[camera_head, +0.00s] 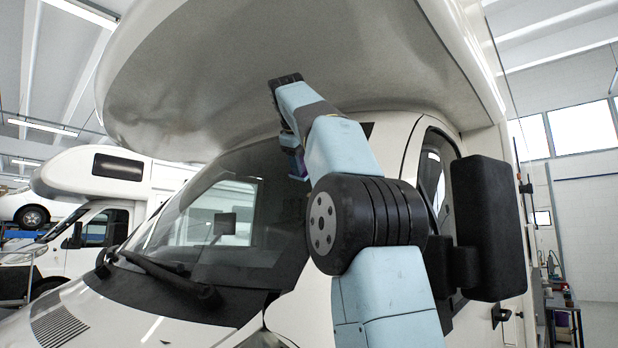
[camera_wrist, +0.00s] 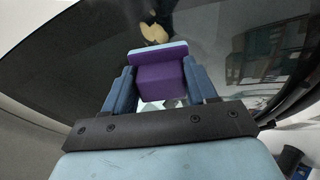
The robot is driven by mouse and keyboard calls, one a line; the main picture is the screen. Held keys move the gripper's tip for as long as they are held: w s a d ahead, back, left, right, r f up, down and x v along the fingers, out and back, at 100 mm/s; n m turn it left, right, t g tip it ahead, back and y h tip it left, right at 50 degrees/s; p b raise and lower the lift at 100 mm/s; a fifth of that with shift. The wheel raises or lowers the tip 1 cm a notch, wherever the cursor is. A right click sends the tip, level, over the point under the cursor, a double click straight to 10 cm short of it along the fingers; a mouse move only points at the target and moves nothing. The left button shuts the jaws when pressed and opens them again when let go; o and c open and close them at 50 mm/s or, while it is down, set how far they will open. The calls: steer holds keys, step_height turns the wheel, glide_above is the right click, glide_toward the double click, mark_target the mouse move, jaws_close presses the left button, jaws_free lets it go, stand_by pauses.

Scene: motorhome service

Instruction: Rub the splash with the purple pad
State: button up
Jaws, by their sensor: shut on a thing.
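The purple pad (camera_wrist: 162,82), a purple block with a wider purple layer and a pale blue face, is held between the two blue fingers of my gripper (camera_wrist: 158,76) in the wrist view. A tan, rounded patch (camera_wrist: 154,33), seemingly the splash, shows on the dark windscreen (camera_wrist: 225,50) just beyond the pad's pale face. The pad and patch appear apart in the picture; whether the pad touches the glass is not clear. In the head view a little purple of the pad (camera_head: 296,163) shows by the windscreen's upper part, mostly behind my arm. The splash is not seen there.
The motorhome's overhanging cab roof (camera_head: 250,70) is close above my arm. A black side mirror (camera_head: 487,228) stands to the right of my arm. A wiper (camera_head: 165,273) lies along the windscreen's lower edge. Another motorhome (camera_head: 105,205) is at the left.

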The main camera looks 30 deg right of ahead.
mark_target(308, 178)
steer(key=shift+x, duration=3.25)
steer(key=shift+x, duration=1.2)
steer(key=shift+s+d, duration=0.2)
steer(key=shift+s, duration=0.05)
steer(key=shift+s+d, duration=1.2)
steer(key=shift+d, duration=0.25)
steer(key=shift+w+f, duration=0.1)
steer(key=shift+w+a+f, duration=0.15)
steer(key=shift+w+a, duration=1.15)
steer(key=shift+a, duration=0.15)
